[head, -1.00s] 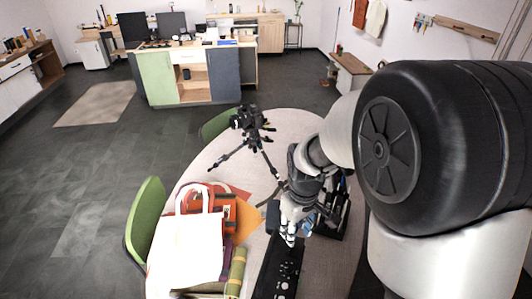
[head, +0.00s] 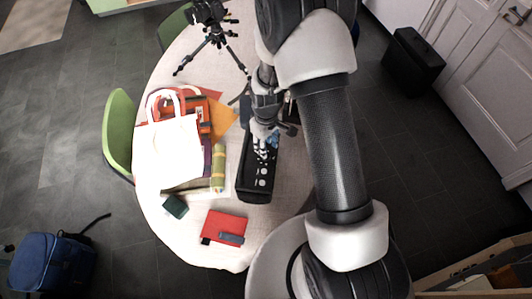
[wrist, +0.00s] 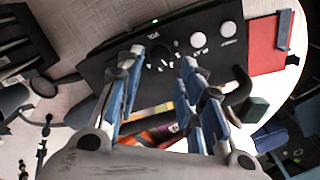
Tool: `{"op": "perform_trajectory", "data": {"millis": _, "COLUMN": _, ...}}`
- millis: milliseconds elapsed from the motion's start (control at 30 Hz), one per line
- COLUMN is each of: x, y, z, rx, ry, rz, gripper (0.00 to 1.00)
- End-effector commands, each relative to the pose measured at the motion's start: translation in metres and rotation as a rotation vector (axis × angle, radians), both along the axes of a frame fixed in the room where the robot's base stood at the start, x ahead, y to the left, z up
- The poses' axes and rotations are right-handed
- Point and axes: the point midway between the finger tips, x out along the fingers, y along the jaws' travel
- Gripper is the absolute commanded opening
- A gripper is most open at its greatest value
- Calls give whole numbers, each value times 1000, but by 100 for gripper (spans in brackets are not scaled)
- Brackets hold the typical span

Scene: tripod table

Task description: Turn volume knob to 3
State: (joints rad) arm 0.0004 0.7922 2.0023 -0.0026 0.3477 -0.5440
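A long black device (head: 252,192) lies on the round table, with white round knobs on its top. In the wrist view its black panel (wrist: 105,68) spans the upper middle, with two plain white knobs (wrist: 228,28) to the right. A dark dial (wrist: 158,52) with white marks around it lies between my fingertips. In the head view my gripper (head: 264,150) is over the far part of the device.
A white tote bag (head: 168,150), an orange-red bag and a rolled green item (head: 218,167) lie left of the device. A red notebook (head: 224,228) and a small dark green box (head: 175,206) lie nearer. A camera tripod (head: 215,35) stands at the back.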

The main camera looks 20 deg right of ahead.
Motion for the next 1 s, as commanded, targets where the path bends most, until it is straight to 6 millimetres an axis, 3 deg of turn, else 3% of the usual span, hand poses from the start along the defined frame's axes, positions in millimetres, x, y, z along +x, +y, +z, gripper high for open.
{"op": "perform_trajectory", "data": {"millis": 100, "x": 0, "y": 0, "z": -25, "rx": 0, "ry": 2, "rz": 0, "gripper": 34}}
{"op": "perform_trajectory", "data": {"millis": 333, "x": 0, "y": 0, "z": -52, "rx": 0, "ry": 0, "rz": 0, "gripper": 34}}
{"op": "perform_trajectory", "data": {"millis": 700, "x": 1, "y": 0, "z": -57, "rx": 0, "ry": -1, "rz": -1, "gripper": 34}}
{"op": "perform_trajectory", "data": {"millis": 1000, "x": 1, "y": 0, "z": -57, "rx": 0, "ry": -1, "rz": 0, "gripper": 15}}
